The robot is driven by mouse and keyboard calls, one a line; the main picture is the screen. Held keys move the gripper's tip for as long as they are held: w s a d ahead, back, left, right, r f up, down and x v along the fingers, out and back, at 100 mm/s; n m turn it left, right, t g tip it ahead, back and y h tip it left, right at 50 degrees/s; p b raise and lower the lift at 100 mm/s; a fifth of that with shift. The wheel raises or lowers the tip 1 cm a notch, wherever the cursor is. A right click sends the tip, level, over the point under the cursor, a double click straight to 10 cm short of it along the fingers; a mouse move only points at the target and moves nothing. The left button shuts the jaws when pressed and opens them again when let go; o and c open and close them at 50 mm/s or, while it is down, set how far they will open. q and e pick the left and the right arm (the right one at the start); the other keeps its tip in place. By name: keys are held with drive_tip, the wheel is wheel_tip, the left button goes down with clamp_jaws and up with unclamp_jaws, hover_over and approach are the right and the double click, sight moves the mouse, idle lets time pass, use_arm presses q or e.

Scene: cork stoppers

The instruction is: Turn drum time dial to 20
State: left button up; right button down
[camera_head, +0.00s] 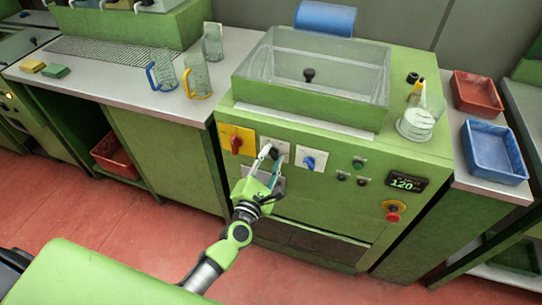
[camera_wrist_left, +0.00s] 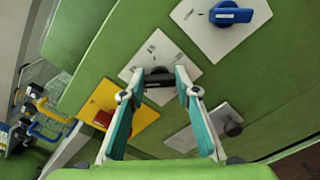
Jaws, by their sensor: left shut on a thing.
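The front panel of the green machine (camera_head: 320,190) carries several dials on square plates. A black dial (camera_wrist_left: 160,93) on a white plate (camera_wrist_left: 150,52) sits between a red dial (camera_head: 236,145) on a yellow plate and a blue dial (camera_head: 309,162) on a white plate. My left gripper (camera_wrist_left: 157,82) is shut on the black dial, with a finger on each side of it. In the head view the left gripper (camera_head: 272,154) hides most of this dial. The dial's printed marks are too small to read. My right gripper is not in view.
Another dark knob (camera_wrist_left: 232,127) on a white plate lies close to the left fingers. Small buttons (camera_head: 358,163), a display reading 120 (camera_head: 405,183) and a red stop button (camera_head: 393,216) are further right. Glass mugs (camera_head: 197,78) stand on the left counter.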

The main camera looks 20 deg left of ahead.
use_arm(q)
drive_tip(key=m+p, duration=0.1)
drive_tip(key=m, duration=0.3)
drive_tip(key=shift+m, duration=0.3)
drive_tip(key=m+p, duration=0.1)
drive_tip(key=m, duration=0.1)
drive_tip(key=shift+m, duration=0.4)
drive_tip(key=m+p, duration=0.1)
drive_tip(key=m, duration=0.2)
drive_tip(key=shift+m, duration=0.3)
drive_tip(key=m+p, duration=0.1)
drive_tip(key=m, duration=0.2)
drive_tip(key=shift+m, duration=0.3)
drive_tip(key=m+p, duration=0.2)
drive_tip(key=m, duration=0.4)
drive_tip(key=shift+f, duration=0.1)
drive_tip(key=m, duration=0.3)
drive_tip(key=shift+a+m+p, duration=0.1)
drive_tip(key=shift+m+p, duration=0.2)
drive_tip(key=shift+m, duration=0.1)
drive_tip(key=shift+w+m, duration=0.1)
drive_tip(key=shift+m, duration=1.3)
